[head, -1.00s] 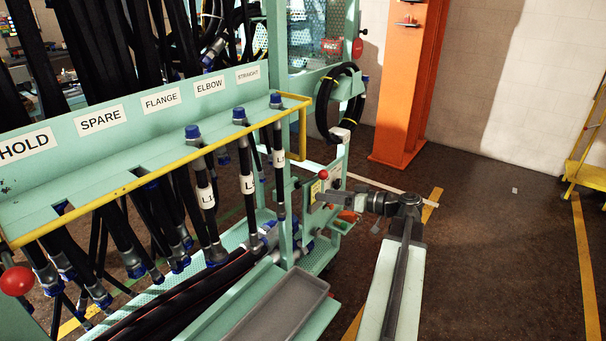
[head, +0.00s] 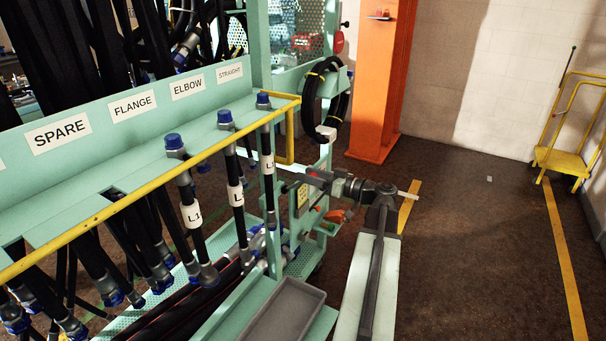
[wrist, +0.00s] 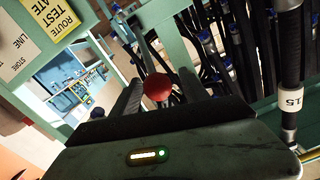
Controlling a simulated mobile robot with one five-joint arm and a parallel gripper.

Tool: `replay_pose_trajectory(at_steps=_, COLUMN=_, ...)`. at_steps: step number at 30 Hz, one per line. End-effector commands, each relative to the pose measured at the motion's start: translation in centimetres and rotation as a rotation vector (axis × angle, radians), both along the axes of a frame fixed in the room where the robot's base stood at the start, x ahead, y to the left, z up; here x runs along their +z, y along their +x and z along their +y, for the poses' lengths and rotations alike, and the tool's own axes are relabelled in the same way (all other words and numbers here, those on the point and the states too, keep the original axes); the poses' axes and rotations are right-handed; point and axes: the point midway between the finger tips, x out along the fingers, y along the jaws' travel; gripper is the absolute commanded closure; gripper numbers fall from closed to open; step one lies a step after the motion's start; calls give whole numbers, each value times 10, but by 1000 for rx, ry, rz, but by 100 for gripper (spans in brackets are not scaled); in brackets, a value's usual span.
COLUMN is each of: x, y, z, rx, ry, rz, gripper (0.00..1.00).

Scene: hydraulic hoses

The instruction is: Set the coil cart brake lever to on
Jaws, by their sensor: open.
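The brake lever's red ball knob (wrist: 158,87) sits between the two dark fingers of my gripper (wrist: 159,80) in the wrist view. The fingers are open, one on each side of the knob; whether either touches it I cannot tell. A pale rod shows beyond the knob.
A grey tray (head: 283,312) lies below. An orange post (head: 377,80) and a yellow trolley (head: 562,160) stand beyond open floor at right.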

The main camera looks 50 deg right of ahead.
Motion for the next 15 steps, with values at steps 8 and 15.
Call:
replay_pose_trajectory(at_steps=8, x=0, y=22, z=5, rx=-2, ry=0, rz=1, gripper=47)
replay_pose_trajectory(at_steps=15, x=0, y=22, z=5, rx=-3, ry=0, rz=1, gripper=61)
